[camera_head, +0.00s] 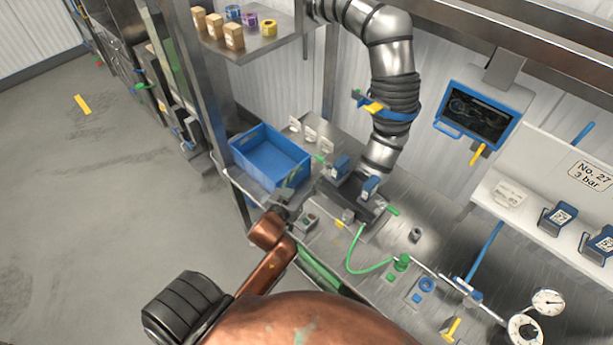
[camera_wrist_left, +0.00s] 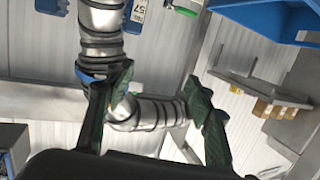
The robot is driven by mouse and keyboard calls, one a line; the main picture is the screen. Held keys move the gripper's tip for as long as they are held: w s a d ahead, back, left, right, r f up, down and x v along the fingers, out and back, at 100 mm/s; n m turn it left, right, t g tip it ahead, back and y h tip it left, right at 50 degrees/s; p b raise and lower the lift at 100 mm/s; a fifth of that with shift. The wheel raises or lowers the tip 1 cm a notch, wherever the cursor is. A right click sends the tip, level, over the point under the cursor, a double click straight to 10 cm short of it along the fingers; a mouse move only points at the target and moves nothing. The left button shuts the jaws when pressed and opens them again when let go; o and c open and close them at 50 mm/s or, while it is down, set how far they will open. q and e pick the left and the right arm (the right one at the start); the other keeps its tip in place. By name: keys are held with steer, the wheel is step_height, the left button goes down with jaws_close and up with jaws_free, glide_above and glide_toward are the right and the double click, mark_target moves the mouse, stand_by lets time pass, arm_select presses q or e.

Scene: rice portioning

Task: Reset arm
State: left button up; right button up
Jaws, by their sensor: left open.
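My left gripper (camera_head: 288,198) is small and dark in the head view, at the end of my copper-coloured arm. It is at the bench's left end, just below the blue crate (camera_head: 262,157) in the picture. I cannot tell its height above the bench there. In the left wrist view its two dark green fingers (camera_wrist_left: 160,85) stand wide apart with nothing held between them. A ribbed metal duct (camera_wrist_left: 103,50) shows behind them. The blue crate (camera_wrist_left: 262,20) is at that view's upper right. My right gripper is in neither view.
The metal bench (camera_head: 395,290) carries green fittings (camera_head: 401,262), a green hose (camera_head: 358,264) and a gauge (camera_head: 548,301). The metal duct (camera_head: 392,60) comes down to the bench. A shelf (camera_head: 255,45) with small boxes is at the upper left. The floor (camera_head: 90,190) at left is mostly clear.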

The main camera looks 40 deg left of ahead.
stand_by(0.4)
arm_select(q)
steer(key=s+d+f+m+g+h, duration=0.15)
steer(key=s+f+g, duration=0.45)
steer(key=s+f, duration=0.6)
steer(key=s+d+f+m+g, duration=0.15)
steer(key=s+f+g, duration=0.55)
steer(key=s, duration=0.8)
step_height(320, 180, down, 34)
steer(key=d+b, duration=0.1)
steer(key=b, duration=0.3)
steer(key=s+f+g+b, duration=0.1)
steer(key=s+f+b, duration=0.3)
steer(key=s+f, duration=1.7)
step_height(320, 180, down, 2)
steer(key=shift+d+g+h, duration=0.25)
steer(key=shift+g+h, duration=0.15)
steer(key=shift+h, duration=0.05)
